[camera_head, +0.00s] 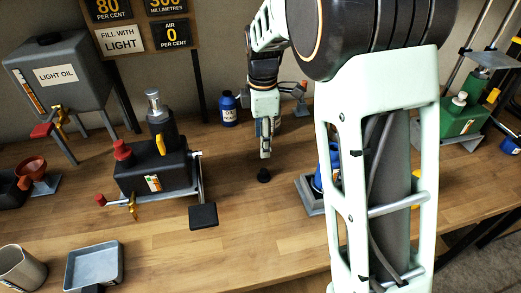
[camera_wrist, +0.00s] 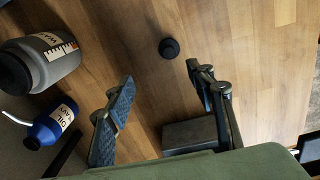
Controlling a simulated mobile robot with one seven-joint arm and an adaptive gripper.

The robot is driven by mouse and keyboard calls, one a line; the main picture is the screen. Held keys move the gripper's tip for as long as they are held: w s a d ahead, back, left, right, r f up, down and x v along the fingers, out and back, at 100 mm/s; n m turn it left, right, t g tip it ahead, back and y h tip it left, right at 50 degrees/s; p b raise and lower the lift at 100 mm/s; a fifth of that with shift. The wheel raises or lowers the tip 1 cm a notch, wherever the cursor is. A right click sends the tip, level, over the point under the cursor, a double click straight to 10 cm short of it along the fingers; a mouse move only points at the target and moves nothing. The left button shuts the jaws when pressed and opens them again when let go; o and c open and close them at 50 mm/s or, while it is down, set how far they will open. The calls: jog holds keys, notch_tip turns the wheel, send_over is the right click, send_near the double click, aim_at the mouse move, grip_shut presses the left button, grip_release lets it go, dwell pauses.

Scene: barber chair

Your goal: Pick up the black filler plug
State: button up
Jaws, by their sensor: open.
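The black filler plug (camera_head: 263,176) is a small round dark piece lying on the wooden bench in the middle of the head view. It also shows in the wrist view (camera_wrist: 169,48), above the space between my fingertips. My gripper (camera_head: 266,153) points down above the bench, just behind and over the plug in the head view. In the wrist view my gripper (camera_wrist: 160,77) has its two fingers spread wide with nothing between them. The plug is apart from both fingers.
A black pump unit (camera_head: 152,172) with a dark pedal (camera_head: 203,216) stands left of the plug. A blue oil bottle (camera_head: 229,111) stands behind. A grey tray (camera_head: 310,193) holding a blue object is to the right, partly behind my arm. Bench around the plug is clear.

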send_over(264, 170)
jog(key=shift+n+g, duration=0.3)
jog(key=shift+n, duration=0.1)
jog(key=f, duration=0.6)
jog(key=shift+s+a+f, duration=0.15)
jog(key=shift+a+f, duration=0.1)
jog(key=shift+f, duration=0.05)
jog(key=shift+d+f+p, duration=0.15)
jog(key=shift+f+p, duration=0.1)
jog(key=shift+f, duration=1.15)
jog(key=shift+d+f+p, duration=0.1)
jog(key=shift+f+p, duration=0.15)
jog(key=shift+f, duration=1.1)
jog(key=c, duration=1)
